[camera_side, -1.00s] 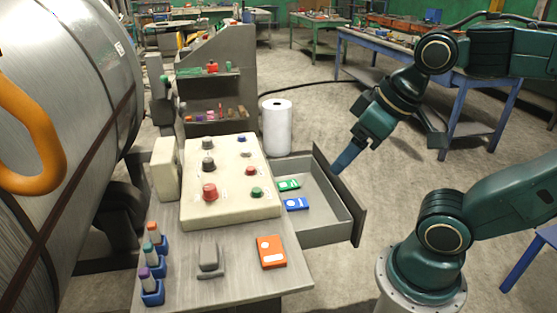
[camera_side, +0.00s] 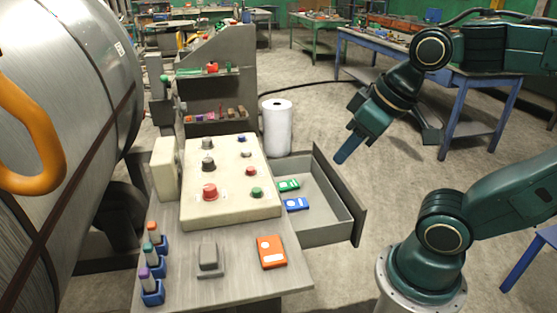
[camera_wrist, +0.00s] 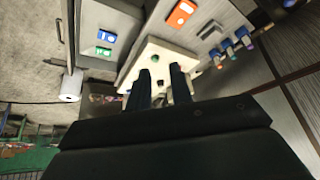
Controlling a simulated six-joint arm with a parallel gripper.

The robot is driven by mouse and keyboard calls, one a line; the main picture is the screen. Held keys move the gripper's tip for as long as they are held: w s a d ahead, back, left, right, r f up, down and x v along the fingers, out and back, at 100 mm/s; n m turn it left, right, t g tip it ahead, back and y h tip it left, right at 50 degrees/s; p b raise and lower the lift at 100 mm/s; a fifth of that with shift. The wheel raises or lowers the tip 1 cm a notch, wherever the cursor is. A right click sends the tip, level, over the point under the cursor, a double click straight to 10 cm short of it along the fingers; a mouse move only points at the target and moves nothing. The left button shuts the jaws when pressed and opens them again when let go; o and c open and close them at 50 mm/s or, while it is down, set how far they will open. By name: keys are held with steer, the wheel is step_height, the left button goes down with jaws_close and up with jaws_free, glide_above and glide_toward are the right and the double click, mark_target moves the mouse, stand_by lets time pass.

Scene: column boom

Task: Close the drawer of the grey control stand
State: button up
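The grey control stand (camera_side: 235,273) is at the left centre in the side view, with its drawer (camera_side: 325,222) pulled well out to the right. In the drawer lie a green item (camera_side: 288,185) and a blue item (camera_side: 297,204). The drawer also shows at the upper left of the wrist view (camera_wrist: 71,28). My gripper (camera_side: 341,158) hangs above the far end of the drawer front, tilted down to the left and apparently clear of it. In the wrist view its two fingers (camera_wrist: 159,72) are apart with nothing between them.
A cream button panel (camera_side: 230,195), an orange box (camera_side: 271,252) and several small blue holders (camera_side: 152,292) sit on the stand. A white roll (camera_side: 277,127) stands behind the drawer. A large metal cylinder (camera_side: 75,110) is at the left. Floor right of the drawer is clear.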

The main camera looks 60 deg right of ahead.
steer(key=shift+w+d+r+m, duration=0.1)
steer(key=shift+w+d+m, duration=0.15)
steer(key=shift+w, duration=0.2)
steer(key=c, duration=0.4)
steer(key=w+d+m, duration=0.2)
steer(key=w, duration=0.1)
steer(key=w+m+g, duration=0.1)
steer(key=w, duration=0.1)
steer(key=shift+d+r+m, duration=0.25)
steer(key=shift+d+r, duration=0.05)
steer(key=shift+d, duration=0.1)
steer(key=w+d+f+m+g, duration=0.1)
steer(key=w+d+f+m, duration=0.2)
steer(key=w+d+m, duration=0.45)
steer(key=w+d+f+m+g, duration=0.1)
steer(key=w+d+f+m, duration=0.25)
steer(key=d, duration=0.65)
steer(key=s+d+f+m+y, duration=0.1)
steer(key=d+f+m, duration=0.4)
steer(key=d+f, duration=0.6)
steer(key=s+d+f+m+y, duration=0.1)
steer(key=s+d+f+m, duration=0.2)
steer(key=d+f+m, duration=0.3)
steer(key=d+f, duration=0.5)
steer(key=shift+s+m+g, duration=0.3)
steer(key=shift+s, duration=0.05)
